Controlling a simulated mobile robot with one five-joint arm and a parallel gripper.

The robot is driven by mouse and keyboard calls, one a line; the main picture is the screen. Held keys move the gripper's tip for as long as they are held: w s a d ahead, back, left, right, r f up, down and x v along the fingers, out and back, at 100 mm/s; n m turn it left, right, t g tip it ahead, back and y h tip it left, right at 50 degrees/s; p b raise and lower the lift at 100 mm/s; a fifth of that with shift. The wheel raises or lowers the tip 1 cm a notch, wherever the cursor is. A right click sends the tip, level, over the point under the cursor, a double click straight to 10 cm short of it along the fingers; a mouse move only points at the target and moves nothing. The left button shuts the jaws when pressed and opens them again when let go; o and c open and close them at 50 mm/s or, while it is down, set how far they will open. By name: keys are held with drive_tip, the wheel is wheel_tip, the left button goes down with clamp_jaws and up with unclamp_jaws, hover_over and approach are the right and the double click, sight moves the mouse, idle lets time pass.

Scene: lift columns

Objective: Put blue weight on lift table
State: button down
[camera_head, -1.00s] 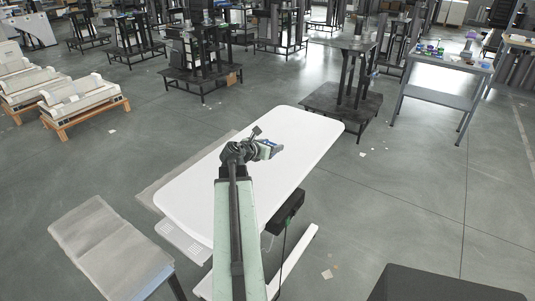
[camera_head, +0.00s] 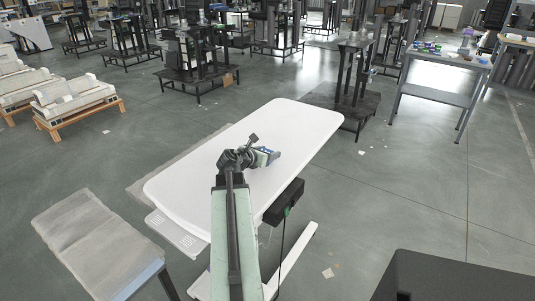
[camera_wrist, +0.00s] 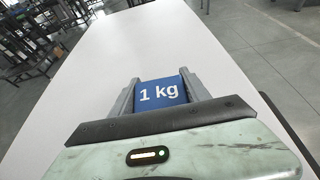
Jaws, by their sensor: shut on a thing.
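The blue weight (camera_wrist: 161,92), marked "1 kg", sits between the two fingers of my gripper (camera_wrist: 160,90) in the wrist view. My gripper is shut on it. The white lift table (camera_head: 300,125) lies under and around my gripper in the head view. There my gripper (camera_head: 268,156) is over the middle of the tabletop, and the weight is small and mostly hidden by the fingers. In the wrist view the tabletop (camera_wrist: 130,45) stretches out beyond the weight. I cannot tell whether the weight touches the surface.
A grey bench (camera_head: 95,240) stands at the lower left and a dark box-like surface (camera_head: 450,280) at the lower right. A grey side table (camera_head: 445,75) with small items stands at the back right. Black lift columns (camera_head: 200,60) line the back. The tabletop is otherwise clear.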

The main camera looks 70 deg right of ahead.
drive_tip(key=c, duration=0.9)
unclamp_jaws()
drive_tip(key=shift+f, duration=0.15)
drive_tip(key=shift+c, duration=0.2)
drive_tip(key=o, duration=0.4)
